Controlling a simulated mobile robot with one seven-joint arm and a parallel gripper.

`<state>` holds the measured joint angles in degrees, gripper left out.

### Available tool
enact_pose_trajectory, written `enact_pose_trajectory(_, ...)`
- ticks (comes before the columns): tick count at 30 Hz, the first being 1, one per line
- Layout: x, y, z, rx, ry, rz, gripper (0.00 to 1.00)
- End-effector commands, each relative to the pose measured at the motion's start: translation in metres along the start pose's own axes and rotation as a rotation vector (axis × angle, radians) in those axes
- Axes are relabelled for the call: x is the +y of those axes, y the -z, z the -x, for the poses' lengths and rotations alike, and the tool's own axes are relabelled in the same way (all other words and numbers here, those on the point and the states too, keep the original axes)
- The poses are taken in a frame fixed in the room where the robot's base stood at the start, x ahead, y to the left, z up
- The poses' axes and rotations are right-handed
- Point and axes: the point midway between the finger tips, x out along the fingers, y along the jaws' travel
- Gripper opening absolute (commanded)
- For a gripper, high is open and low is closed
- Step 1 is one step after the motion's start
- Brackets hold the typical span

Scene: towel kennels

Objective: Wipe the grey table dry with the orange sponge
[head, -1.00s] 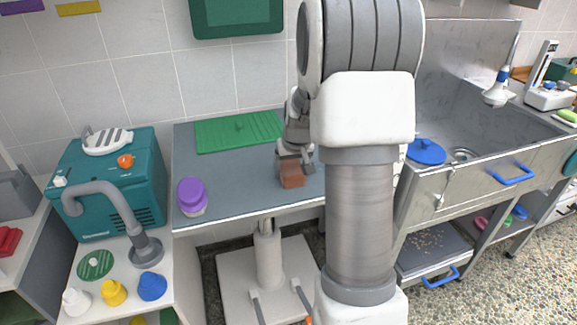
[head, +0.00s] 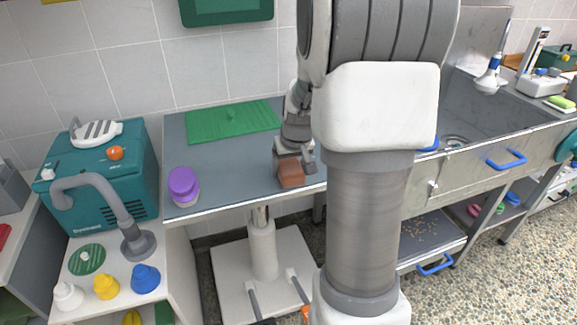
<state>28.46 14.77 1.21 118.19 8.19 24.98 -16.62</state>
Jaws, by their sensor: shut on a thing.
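The grey table (head: 225,170) stands in the middle, partly hidden on its right by my arm. My gripper (head: 288,163) points down over the table near its front edge. It is shut on the orange-brown sponge (head: 291,175), which is low at the tabletop. I cannot tell whether the sponge touches the surface. No clear wet patch shows on the visible part of the table.
A green mat (head: 232,121) lies at the table's back. A purple-lidded jar (head: 183,186) stands at the front left corner. A teal machine (head: 100,180) is at the left, a metal sink (head: 490,125) at the right. The tabletop between jar and sponge is clear.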

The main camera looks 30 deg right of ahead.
Motion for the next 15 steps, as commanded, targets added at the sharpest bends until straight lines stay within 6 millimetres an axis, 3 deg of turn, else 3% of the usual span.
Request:
enact_pose_trajectory(5, 0.000, 0.000, 0.004, -0.005, 0.000, 0.000, 0.32)
enact_pose_trajectory(15, 0.000, 0.015, 0.036, 0.000, 0.000, 0.000, 0.32)
